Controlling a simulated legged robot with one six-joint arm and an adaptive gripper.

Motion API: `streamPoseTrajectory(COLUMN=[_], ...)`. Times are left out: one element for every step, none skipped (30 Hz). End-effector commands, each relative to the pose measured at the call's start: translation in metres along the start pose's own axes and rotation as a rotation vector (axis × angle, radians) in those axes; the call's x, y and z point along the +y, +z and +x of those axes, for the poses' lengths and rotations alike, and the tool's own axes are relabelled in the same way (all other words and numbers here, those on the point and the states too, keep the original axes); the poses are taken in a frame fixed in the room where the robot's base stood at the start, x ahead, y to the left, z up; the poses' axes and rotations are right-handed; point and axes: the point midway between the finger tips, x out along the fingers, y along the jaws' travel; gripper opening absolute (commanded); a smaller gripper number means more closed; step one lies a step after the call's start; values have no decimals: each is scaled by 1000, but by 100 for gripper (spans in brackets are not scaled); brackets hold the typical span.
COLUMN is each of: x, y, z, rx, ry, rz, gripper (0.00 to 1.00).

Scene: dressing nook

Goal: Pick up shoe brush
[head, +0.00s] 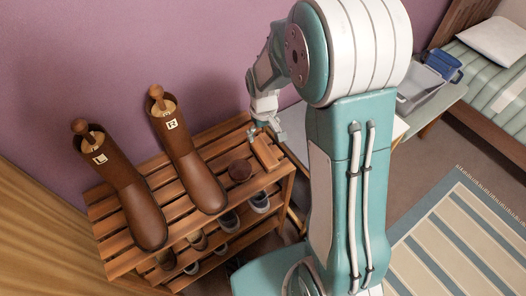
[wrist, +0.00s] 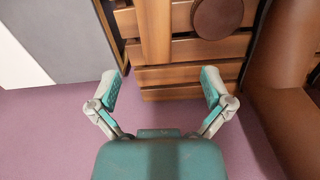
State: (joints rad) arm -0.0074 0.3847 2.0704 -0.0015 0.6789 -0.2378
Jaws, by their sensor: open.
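The shoe brush looks to be the long wooden block (head: 266,152) on the right end of the slatted shoe rack's top. Its bristles cannot be made out. In the wrist view the brush (wrist: 155,30) runs up past the top edge, so only part of it shows. My gripper (head: 267,130) is near the back end of the brush. In the wrist view my gripper (wrist: 165,86) is open and empty, one finger on each side, with the brush's near end ahead of the fingertips and apart from them.
A round brown tin (head: 239,170) sits left of the brush on the wooden rack (head: 107,226). Two tall brown boots (head: 122,190) (head: 190,160) with wooden-knobbed inserts stand further left. Several shoes sit on lower shelves. A purple wall (head: 190,45) is behind. A table with a grey tray (head: 420,82) stands right.

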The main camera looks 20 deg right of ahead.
Motion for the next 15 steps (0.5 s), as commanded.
streamPoseTrajectory(x=[1,2,2,2,2,2,2,2,2,2,2,2,2,2,2], y=[-1,-1,-1,-1,-1,0,0,0,0,0,0,-1,-1,-1,-1], z=[4,7,11,15,19,26,31,36,43,47,51,56,58,60,62], rx=[-6,-8,-10,-11,-11,-12,-12,-12,-12,-11,-11,-10,-9,-9,-8], ry=[-2,-3,-4,-4,-4,-5,-5,-5,-5,-4,-4,-4,-3,-3,-3], rz=[-1,-1,-2,-2,-2,-2,-2,-2,-2,-2,-2,-2,-2,-2,-2], gripper=[100,100,100,100,100,100,100,100,100,100,100,100,100,100,100])
